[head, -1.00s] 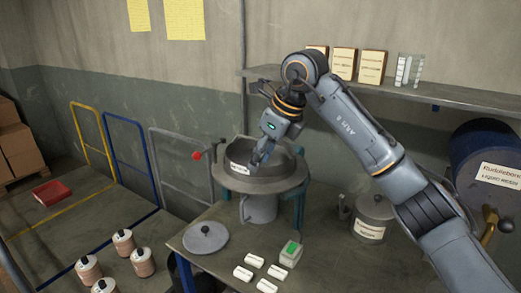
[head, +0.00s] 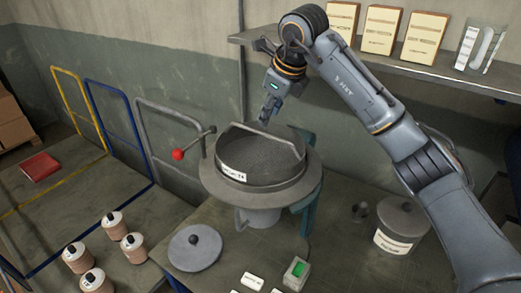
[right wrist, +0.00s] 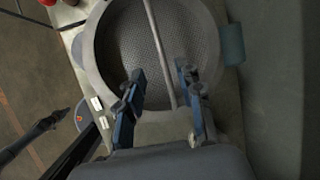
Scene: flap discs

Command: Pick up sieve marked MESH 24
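The sieve (head: 262,160) is a round grey mesh pan seated in a wide round stand. A white label on its near left side is small and seems to end in 24. A thin bar handle (head: 287,139) arches over it. My right gripper (head: 266,117) points down above the sieve's far side in the head view. In the right wrist view, its fingers (right wrist: 160,74) are apart, with the bar (right wrist: 158,45) running between them and the mesh (right wrist: 125,45) below. I cannot tell if they touch the bar. My left gripper is not in view.
The stand (head: 213,185) has a lever with a red knob (head: 178,154) at its left. A lid (head: 195,248), a green-topped box (head: 296,273) and a lidded pot (head: 400,226) are on the table. A shelf (head: 400,66) runs behind my right arm.

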